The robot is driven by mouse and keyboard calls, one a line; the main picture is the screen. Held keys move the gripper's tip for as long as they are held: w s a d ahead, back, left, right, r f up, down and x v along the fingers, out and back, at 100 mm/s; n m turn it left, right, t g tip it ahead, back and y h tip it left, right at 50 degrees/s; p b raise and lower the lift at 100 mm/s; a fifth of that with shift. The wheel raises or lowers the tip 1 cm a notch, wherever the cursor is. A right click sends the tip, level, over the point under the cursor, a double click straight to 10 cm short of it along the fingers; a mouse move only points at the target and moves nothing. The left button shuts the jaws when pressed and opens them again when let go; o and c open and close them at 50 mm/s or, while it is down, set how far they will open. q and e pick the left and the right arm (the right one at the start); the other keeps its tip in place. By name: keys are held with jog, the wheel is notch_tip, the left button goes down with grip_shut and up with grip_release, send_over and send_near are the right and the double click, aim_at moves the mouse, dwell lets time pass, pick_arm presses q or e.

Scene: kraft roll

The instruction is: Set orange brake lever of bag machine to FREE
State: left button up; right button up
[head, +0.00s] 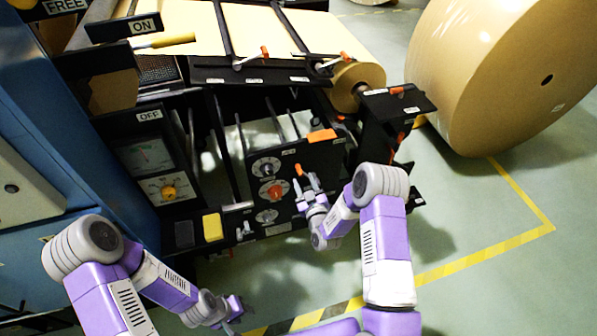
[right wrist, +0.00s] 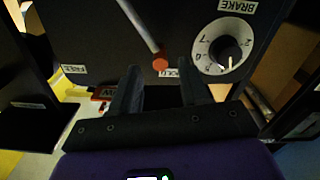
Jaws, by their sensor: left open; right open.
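The brake lever is a thin pale rod ending in an orange knob (right wrist: 159,63) in the right wrist view. The knob is beside the HOLD label (right wrist: 172,73), away from the FREE label (right wrist: 74,69). My right gripper (right wrist: 160,88) is open, its two fingers pointing at the panel on either side of the knob's line. Contact cannot be told; the knob appears beyond the fingertips. In the head view my right gripper (head: 307,184) is in front of the black dial panel, with an orange tip beside its fingers. My left gripper (head: 232,309) is open, low over the floor.
A white dial (right wrist: 222,47) marked BRAKE is right of the lever in the wrist view. A black panel (head: 322,160) carries several knobs. A blue cabinet (head: 60,120) stands left; a large kraft roll (head: 490,70) stands right. Floor at the lower right is clear.

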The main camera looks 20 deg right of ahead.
aim_at(300, 171)
jog(key=w+b, duration=0.1)
jog(key=w, duration=0.6)
jog(key=shift+a+b, duration=0.15)
jog(key=shift+b, duration=0.2)
jog(key=shift+c, duration=0.3)
grip_shut()
